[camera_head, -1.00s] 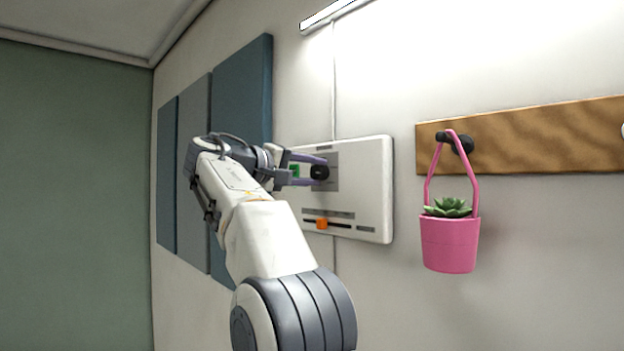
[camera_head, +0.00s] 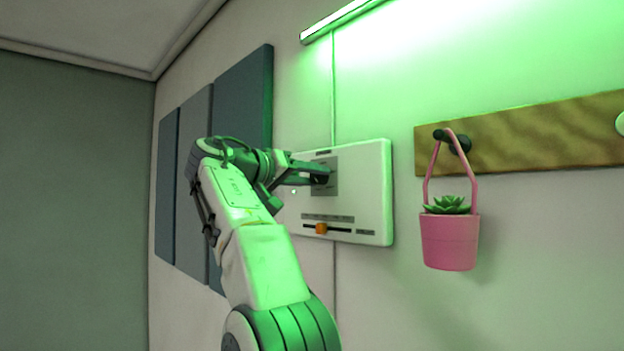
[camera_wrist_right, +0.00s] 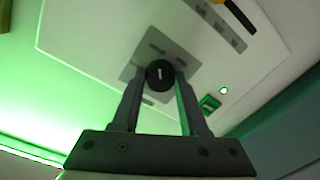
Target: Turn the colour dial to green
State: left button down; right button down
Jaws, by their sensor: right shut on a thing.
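The colour dial (camera_head: 321,180) is a small dark knob on a grey plate of the white wall panel (camera_head: 370,200). In the right wrist view the round black dial (camera_wrist_right: 159,74) shows a white pointer mark. My right gripper (camera_head: 317,175) is shut on the dial, with one finger on each side of it. The light bar (camera_head: 345,18) above the panel glows green and tints the wall and my arm. My left gripper is in neither view.
An orange slider (camera_head: 321,229) sits low on the panel. A green switch (camera_wrist_right: 209,103) shows beside the dial's plate. To the right, a pink pot (camera_head: 449,242) with a succulent hangs from a wooden rail (camera_head: 545,140). Blue-grey wall panels (camera_head: 243,110) are at the left.

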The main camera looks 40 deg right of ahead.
jog(key=shift+f, duration=0.15)
dwell(0.3)
jog(key=shift+c, duration=2.2)
grip_release()
jog(key=s+a, duration=0.1)
jog(key=a, duration=0.9)
jog(key=shift+a+r, duration=0.2)
jog(key=shift+r, duration=0.05)
jog(key=shift+s, duration=0.1)
